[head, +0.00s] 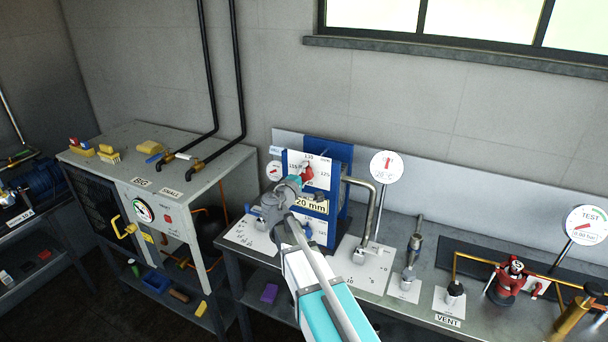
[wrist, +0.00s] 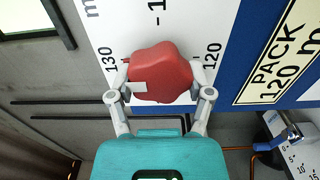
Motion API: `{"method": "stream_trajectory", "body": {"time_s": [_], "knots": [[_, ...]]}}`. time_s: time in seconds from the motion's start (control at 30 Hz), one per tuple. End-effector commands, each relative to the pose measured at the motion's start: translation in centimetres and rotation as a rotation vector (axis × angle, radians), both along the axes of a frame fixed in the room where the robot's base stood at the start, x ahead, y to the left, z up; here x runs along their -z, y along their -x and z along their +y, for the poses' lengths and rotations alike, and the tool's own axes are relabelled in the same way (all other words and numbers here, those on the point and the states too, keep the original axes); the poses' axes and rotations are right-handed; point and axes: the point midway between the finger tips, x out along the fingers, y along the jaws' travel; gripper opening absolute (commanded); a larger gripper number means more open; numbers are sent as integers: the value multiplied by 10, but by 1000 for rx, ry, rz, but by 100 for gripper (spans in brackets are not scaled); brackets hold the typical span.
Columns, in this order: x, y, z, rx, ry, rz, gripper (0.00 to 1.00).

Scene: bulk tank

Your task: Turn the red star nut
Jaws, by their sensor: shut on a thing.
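The red star nut (wrist: 160,72) sits on a white dial plate (wrist: 112,22) with printed numbers, among them 130 and 120. A small white mark shows on the nut's left part. My gripper (wrist: 160,84) is shut on the nut, with one finger on its left side and one on its right in the wrist view. In the head view the nut (head: 307,172) shows as red just above my gripper (head: 299,180), on the front of the blue panel. My arm hides part of the panel below it.
A bent grey pipe (head: 371,192) and a round gauge (head: 386,166) stand right of the panel. A red valve (head: 507,284) is farther right on the bench. A grey cabinet (head: 150,165) stands left, with a gap between.

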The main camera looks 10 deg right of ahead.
Motion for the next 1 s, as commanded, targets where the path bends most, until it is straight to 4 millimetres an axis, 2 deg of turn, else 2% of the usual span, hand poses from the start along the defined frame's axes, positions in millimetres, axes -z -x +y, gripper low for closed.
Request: {"method": "stream_trajectory", "body": {"time_s": [0.07,0.1,0.23,0.27,0.73,1.0], "knots": [[0,0,0,1,3,1,19],[0,0,0,1,2,0,74],[0,0,0,0,1,0,98],[0,0,0,0,1,0,100],[0,1,1,0,0,0,100],[0,17,11,-1,0,0,100]]}}
